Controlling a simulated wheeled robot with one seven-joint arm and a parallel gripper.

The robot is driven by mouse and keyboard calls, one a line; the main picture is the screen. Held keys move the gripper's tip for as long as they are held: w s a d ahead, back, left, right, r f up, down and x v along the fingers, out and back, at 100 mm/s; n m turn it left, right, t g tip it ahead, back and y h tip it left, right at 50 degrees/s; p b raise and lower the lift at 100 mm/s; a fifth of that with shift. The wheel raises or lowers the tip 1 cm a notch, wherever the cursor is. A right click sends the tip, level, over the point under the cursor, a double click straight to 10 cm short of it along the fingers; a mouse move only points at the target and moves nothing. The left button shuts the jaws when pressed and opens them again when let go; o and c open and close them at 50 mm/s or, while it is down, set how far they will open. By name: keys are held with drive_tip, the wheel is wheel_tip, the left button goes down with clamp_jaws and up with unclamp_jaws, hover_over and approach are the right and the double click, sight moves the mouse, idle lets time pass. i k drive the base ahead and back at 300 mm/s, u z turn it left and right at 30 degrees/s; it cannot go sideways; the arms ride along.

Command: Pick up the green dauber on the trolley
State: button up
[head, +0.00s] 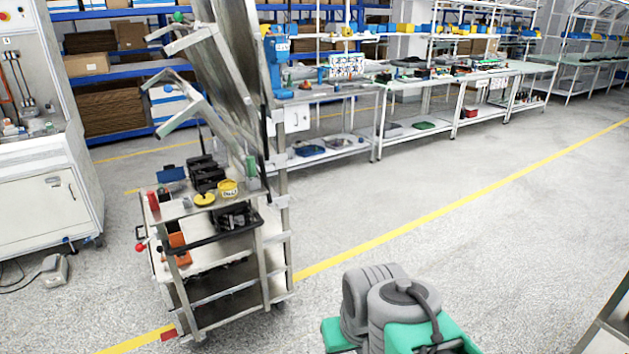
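A metal trolley (276,253) stands left of centre in the head view, with small items on its top shelf. A small upright green object (251,166), which looks like the green dauber, is near the back right of that top shelf, close to the upright post. It is small in the picture and its details cannot be made out. My gripper is not in view, so its distance from the green object and its state do not show.
Black devices (205,172), a yellow round container (228,188) and a red item (153,201) share the trolley top. Tilted metal panels rise behind it. A white cabinet (45,200) stands left. A long workbench (345,90) runs behind. Open floor lies right of the trolley.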

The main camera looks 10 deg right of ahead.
sight(250, 162)
drive_tip(key=u, duration=1.25)
drive_tip(key=k, duration=0.1)
drive_tip(key=z, duration=1.4)
drive_tip(key=i, duration=1.6)
drive_tip(key=u, duration=1.7)
drive_tip(key=i, duration=0.9)
drive_tip(key=u, duration=1.05)
